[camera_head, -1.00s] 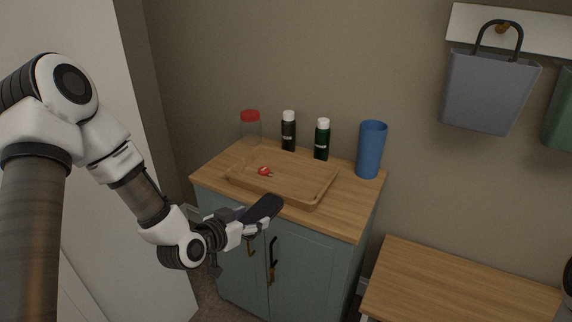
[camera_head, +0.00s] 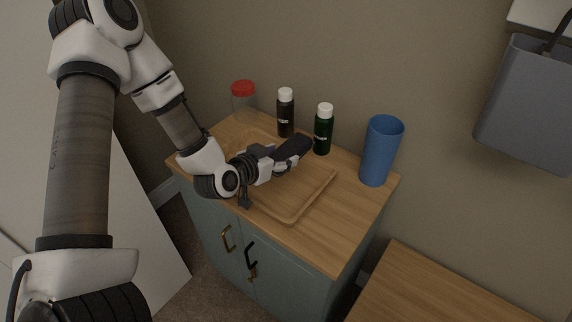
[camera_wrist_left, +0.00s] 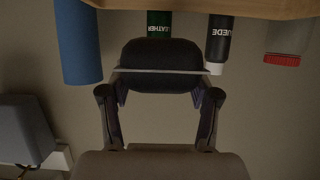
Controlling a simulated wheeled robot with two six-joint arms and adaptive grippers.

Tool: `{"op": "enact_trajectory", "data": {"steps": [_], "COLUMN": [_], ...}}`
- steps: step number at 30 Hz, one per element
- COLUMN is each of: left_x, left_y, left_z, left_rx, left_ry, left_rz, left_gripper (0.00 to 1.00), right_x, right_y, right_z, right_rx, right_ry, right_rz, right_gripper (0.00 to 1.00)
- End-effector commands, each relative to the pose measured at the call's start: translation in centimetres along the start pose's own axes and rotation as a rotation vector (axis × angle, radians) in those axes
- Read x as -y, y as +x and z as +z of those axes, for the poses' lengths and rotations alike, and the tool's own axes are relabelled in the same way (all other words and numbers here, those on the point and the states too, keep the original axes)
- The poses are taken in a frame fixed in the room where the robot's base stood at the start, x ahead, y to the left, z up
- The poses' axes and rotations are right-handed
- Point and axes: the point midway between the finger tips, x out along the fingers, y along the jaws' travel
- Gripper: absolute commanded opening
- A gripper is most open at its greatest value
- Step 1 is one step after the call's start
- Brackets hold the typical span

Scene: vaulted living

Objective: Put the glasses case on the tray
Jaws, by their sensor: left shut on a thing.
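The dark glasses case (camera_head: 293,147) is held out over the wooden tray (camera_head: 296,214) on the cabinet top. My left gripper (camera_head: 272,163) is shut on the case. In the left wrist view the case (camera_wrist_left: 160,66) sits between the two fingers of my left gripper (camera_wrist_left: 160,98). The case and gripper hide the middle and back of the tray. The gap between case and tray cannot be told exactly. My right gripper is not in view.
A red-lidded jar (camera_head: 243,101), a dark bottle (camera_head: 286,114), a green bottle (camera_head: 323,130) and a blue cylinder (camera_head: 380,151) stand behind the tray. A grey bin (camera_head: 528,105) hangs at right. A lower wooden surface (camera_head: 430,285) is clear.

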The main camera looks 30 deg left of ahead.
Motion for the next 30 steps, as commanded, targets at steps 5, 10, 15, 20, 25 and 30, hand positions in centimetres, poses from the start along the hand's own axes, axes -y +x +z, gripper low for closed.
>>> {"op": "enact_trajectory", "data": {"steps": [5,10,15,20,25,30], "left_x": [-0.1,-0.1,0.0,0.0,0.0,0.0], "left_y": [1.5,2.5,3.5,3.5,3.6,3.6], "left_z": [3.9,6.4,8.6,8.6,9.0,8.8], "left_rx": [0.007,0.007,0.003,0.002,0.002,0.002], "left_ry": [0.001,0.002,0.000,-0.001,-0.001,-0.001], "left_rz": [0.002,0.002,0.001,0.001,0.001,0.001], "left_gripper": [0.25,0.25,0.25,0.25,0.25,0.87], "right_x": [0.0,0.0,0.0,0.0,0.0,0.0], "right_y": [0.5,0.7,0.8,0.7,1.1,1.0], "right_z": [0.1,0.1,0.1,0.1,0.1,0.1], "right_rx": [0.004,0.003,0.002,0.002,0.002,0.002], "right_ry": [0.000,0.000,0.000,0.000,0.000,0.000], "right_rz": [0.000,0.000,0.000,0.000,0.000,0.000], "right_gripper": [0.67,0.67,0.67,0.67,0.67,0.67]}}
